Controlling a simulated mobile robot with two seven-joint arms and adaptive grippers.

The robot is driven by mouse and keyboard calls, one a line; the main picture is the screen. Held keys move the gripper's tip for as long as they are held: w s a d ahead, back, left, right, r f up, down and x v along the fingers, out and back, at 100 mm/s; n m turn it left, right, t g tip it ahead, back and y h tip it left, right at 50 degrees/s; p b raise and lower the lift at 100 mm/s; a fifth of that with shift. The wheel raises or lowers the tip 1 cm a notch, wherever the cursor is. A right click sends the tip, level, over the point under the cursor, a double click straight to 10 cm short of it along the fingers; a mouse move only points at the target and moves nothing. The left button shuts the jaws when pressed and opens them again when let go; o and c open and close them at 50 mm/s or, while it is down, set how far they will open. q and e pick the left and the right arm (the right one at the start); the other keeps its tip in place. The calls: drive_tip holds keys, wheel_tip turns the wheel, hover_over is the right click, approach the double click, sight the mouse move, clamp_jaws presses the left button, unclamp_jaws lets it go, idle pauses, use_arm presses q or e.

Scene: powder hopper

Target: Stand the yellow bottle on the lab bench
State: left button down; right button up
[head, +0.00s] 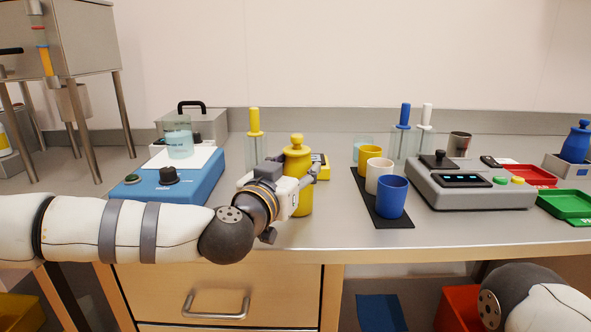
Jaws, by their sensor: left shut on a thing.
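The yellow bottle (299,163) is upright at the middle of the head view, over the front part of the lab bench (330,226). My left gripper (308,180) is shut on the yellow bottle from the left side. The bottle's lower left side is hidden behind the gripper. I cannot tell whether its base touches the bench top. My right arm shows only in part at the bottom right corner, and its gripper is out of the picture.
A blue stirrer (165,190) carrying a beaker (179,138) stands left of the bottle. A black mat (394,221) with yellow, white and blue cups (391,198) lies to the right. Beyond it are a grey scale (470,190) and a green tray (565,204). Bare bench lies between bottle and mat.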

use_arm(q)
drive_tip(key=shift+r, duration=0.15)
drive_tip(key=c, duration=0.8)
unclamp_jaws()
drive_tip(key=shift+f, duration=0.2)
drive_tip(key=shift+s+r, duration=0.15)
drive_tip(key=shift+r, duration=0.1)
drive_tip(key=p+v, duration=0.1)
drive_tip(key=v, duration=1.1)
drive_tip(key=shift+p, duration=0.35)
use_arm(e)
drive_tip(key=shift+w+r+t, duration=0.4)
drive_tip(key=shift+w+r, duration=0.7)
use_arm(q)
drive_tip(key=shift+f, duration=0.1)
